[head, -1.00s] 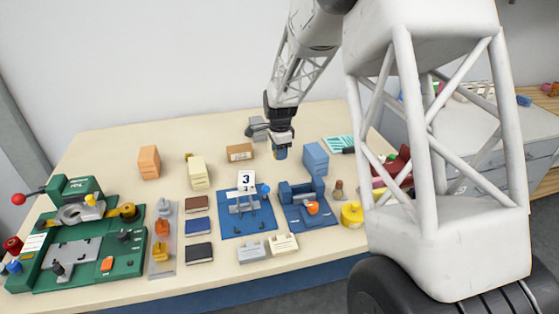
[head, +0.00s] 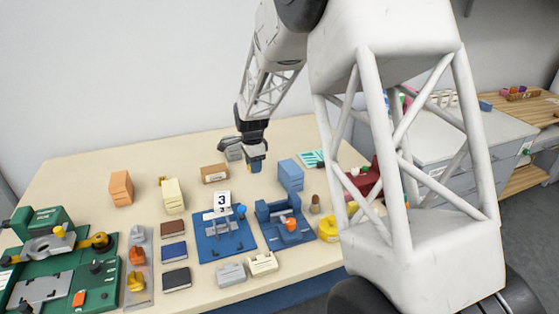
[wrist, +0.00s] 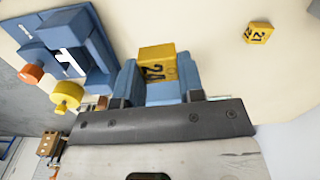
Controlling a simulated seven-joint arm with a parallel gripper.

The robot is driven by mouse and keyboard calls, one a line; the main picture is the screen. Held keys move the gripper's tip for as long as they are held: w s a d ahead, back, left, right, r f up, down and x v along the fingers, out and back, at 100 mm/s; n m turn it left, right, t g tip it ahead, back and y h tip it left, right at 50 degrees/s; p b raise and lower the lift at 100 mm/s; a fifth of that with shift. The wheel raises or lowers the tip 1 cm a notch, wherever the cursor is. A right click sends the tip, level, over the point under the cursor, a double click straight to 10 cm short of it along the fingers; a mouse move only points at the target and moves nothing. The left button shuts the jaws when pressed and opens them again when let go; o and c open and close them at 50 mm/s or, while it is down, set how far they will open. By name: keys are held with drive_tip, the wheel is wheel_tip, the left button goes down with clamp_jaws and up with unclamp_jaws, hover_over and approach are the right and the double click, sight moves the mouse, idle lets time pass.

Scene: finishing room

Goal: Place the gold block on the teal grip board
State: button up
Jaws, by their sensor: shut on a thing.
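My gripper (head: 254,167) is above the back middle of the table, to the right of a brown box. In the wrist view its blue fingers (wrist: 158,85) are shut on the gold block (wrist: 157,62), which carries dark digits. Only a sliver of the block shows in the head view. The teal grip board (head: 312,158) lies at the table's back right, apart from my gripper and partly behind a tall blue block.
The tall blue block (head: 290,175) stands between my gripper and the board's near side. The brown box (head: 214,173), a grey item (head: 233,152) and blue fixtures (head: 284,222) are nearby. Another yellow block (wrist: 258,33) lies on the table. A red item (head: 365,182) is right of the board.

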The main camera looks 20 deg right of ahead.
wheel_tip(320, 180, up, 5)
drive_tip(key=d, duration=1.2)
drive_tip(key=shift+s+d+f, duration=0.1)
drive_tip(key=shift+d+f, duration=0.05)
drive_tip(key=shift+d, duration=0.15)
drive_tip(key=s+d, duration=0.3)
drive_tip(key=d, duration=1.1)
drive_tip(key=shift+m, duration=0.4)
drive_tip(key=f, duration=0.9)
drive_tip(key=shift+w+a+f, duration=0.1)
drive_tip(key=shift+w+a, duration=0.1)
drive_tip(key=shift+a, duration=0.05)
drive_tip(key=shift+w, duration=0.1)
hover_over(319, 158)
drive_tip(key=shift+f, duration=0.7)
drive_tip(key=shift+f, duration=0.1)
